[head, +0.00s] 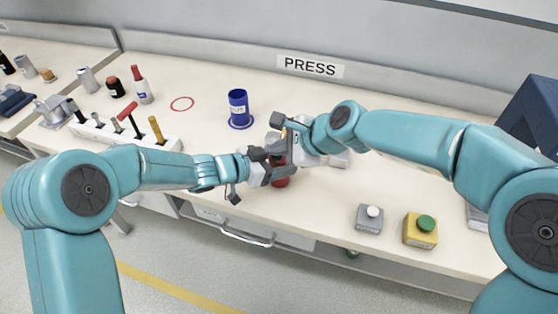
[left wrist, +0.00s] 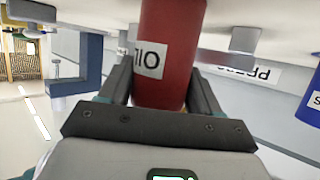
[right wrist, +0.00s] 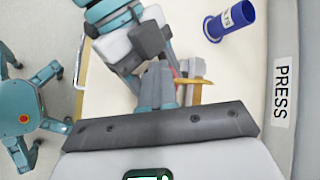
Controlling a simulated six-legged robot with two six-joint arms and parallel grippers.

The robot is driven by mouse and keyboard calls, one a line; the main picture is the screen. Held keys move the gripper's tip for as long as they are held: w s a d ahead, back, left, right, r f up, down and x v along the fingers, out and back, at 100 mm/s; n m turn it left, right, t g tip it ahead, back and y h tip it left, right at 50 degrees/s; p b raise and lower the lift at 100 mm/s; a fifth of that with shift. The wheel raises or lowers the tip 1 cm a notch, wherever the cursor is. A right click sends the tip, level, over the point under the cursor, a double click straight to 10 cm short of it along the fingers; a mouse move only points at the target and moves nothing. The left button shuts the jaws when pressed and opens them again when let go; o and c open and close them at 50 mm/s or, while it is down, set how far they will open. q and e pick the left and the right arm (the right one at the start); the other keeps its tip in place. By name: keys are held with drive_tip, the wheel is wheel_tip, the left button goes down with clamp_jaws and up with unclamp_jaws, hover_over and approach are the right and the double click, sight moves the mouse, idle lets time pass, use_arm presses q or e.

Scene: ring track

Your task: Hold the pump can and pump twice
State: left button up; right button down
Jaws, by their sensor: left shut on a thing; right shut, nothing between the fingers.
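The pump can is a red cylinder with a white "OIL" label, filling the upper middle of the left wrist view (left wrist: 172,45). In the head view only part of its red body (head: 282,180) shows between the two arms. My left gripper (head: 272,168) is shut around the can's body, with one finger on each side. My right gripper (head: 284,140) is shut and empty, close above the can. In the right wrist view its closed fingers (right wrist: 157,88) hide the can's top. I cannot tell whether they touch it.
A blue cup (head: 238,104) stands on the bench behind the can, left of the PRESS sign (head: 310,67). A tool rack (head: 105,132) is at left. A grey box with a white button (head: 369,222) and a yellow box with a green button (head: 419,238) stand at the front right.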

sight(280, 158)
drive_tip(key=shift+r, duration=3.2)
use_arm(q)
drive_tip(key=o, duration=1.2)
drive_tip(key=shift+o, duration=0.2)
drive_tip(key=v, duration=1.2)
